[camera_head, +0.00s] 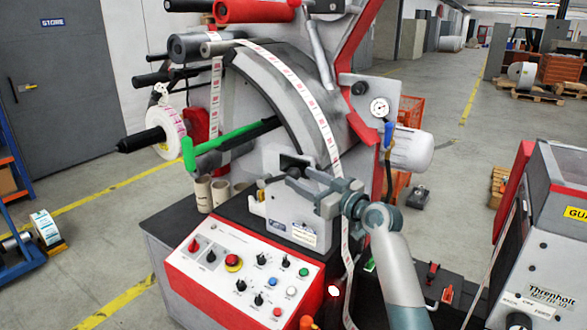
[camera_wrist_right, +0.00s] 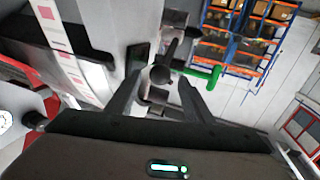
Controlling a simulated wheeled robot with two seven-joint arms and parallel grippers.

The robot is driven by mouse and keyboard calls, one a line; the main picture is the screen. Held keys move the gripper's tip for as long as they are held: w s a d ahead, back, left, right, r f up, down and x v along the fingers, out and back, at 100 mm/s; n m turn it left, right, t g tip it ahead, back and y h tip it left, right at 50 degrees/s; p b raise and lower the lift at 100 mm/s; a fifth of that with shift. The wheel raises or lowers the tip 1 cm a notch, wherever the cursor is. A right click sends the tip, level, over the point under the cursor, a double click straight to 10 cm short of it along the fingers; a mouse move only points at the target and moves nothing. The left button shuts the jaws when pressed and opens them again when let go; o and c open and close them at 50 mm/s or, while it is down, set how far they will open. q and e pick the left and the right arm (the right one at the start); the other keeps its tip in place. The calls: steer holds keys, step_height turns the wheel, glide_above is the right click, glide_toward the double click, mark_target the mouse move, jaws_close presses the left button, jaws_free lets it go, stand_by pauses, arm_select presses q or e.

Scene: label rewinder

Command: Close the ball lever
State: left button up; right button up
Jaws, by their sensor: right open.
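The ball lever shows in the right wrist view as a dark ball (camera_wrist_right: 160,74) on a short dark arm rising to the upper right. My right gripper (camera_wrist_right: 160,88) is open, with one fingertip on each side of the ball. I cannot tell whether either finger touches it. In the head view my right gripper (camera_head: 300,179) is at the grey block above the control panel, and my arm comes in from the lower right. The lever there is mostly hidden by the gripper and hard to make out. My left gripper is not in view.
A green handle (camera_head: 188,153) sticks out left of the block. The control panel (camera_head: 236,278) with several knobs lies below. A printed label strip (camera_head: 290,75) runs over the curved guard close to my gripper. A second machine (camera_head: 567,215) stands at the right.

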mark_target(298, 176)
steer(key=shift+p+x, duration=0.55)
steer(key=shift+x, duration=1.75)
jaws_close()
